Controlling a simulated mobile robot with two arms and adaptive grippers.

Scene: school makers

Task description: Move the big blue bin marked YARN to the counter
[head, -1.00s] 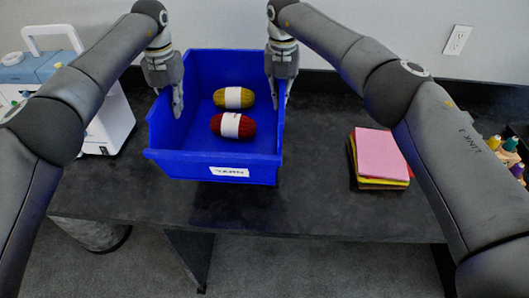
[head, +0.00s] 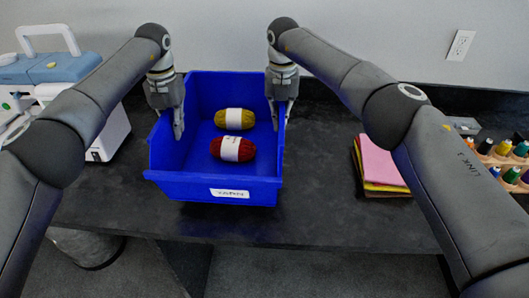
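The big blue bin (head: 217,187) is upright over the dark counter (head: 320,215), its label facing me. It holds a yellow yarn skein (head: 234,119) and a red yarn skein (head: 232,149). My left gripper (head: 176,122) is shut on the bin's left wall, one finger showing inside. My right gripper (head: 281,115) is shut on the right wall. The far fingers are partly hidden. I cannot tell for sure whether the bin's underside touches the counter.
A sewing machine (head: 112,128) stands left of the bin. Folded cloths (head: 382,163) lie to the right. Thread spools (head: 503,147) stand at the far right, partly behind my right arm. The counter between bin and cloths is clear. The wall is behind.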

